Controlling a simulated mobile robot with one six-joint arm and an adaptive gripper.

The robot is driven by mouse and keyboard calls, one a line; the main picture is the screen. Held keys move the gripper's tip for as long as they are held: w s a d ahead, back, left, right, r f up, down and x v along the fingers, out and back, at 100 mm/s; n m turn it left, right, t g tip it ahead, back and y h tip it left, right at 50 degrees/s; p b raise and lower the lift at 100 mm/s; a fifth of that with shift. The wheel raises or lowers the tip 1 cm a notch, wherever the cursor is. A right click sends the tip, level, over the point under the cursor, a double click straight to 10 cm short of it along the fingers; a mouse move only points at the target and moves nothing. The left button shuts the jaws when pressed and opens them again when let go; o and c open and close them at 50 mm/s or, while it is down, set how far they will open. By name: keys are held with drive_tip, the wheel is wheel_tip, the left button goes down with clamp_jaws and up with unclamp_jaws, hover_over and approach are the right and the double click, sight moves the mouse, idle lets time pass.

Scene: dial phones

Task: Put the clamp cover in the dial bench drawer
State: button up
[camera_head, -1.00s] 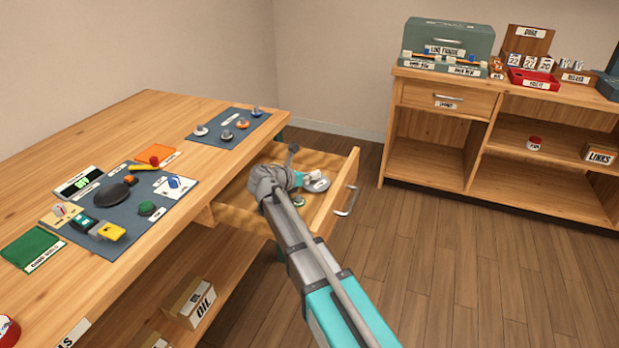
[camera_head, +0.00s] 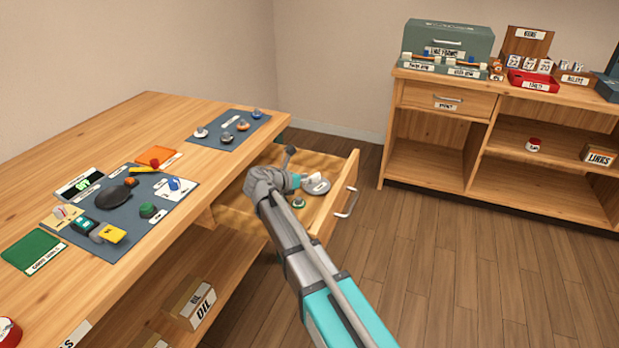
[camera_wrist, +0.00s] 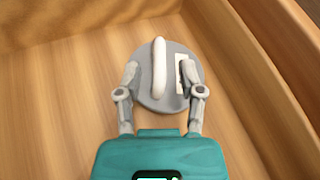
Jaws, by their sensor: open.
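A round grey disc with a raised white bar, which appears to be the clamp cover (camera_wrist: 150,92), lies on the drawer floor; its small label is unreadable. In the head view the cover (camera_head: 318,187) is inside the pulled-out bench drawer (camera_head: 336,197), towards its front. My gripper (camera_wrist: 159,72) is open above the cover, with one finger on each side of the white bar. The fingers are apart from the bar. In the head view my wrist hides part of the drawer, and the fingers are hard to make out.
The bench (camera_head: 130,120) on the left carries a blue mat (camera_head: 115,222) with tools and another mat (camera_head: 225,137) with several small parts. A shelf cabinet (camera_head: 440,120) stands at the back right. The floor between is clear.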

drive_tip(key=p+v, duration=0.3)
drive_tip(key=v, duration=0.8)
drive_tip(key=shift+p, duration=0.4)
drive_tip(key=shift+d, duration=0.1)
idle(0.8)
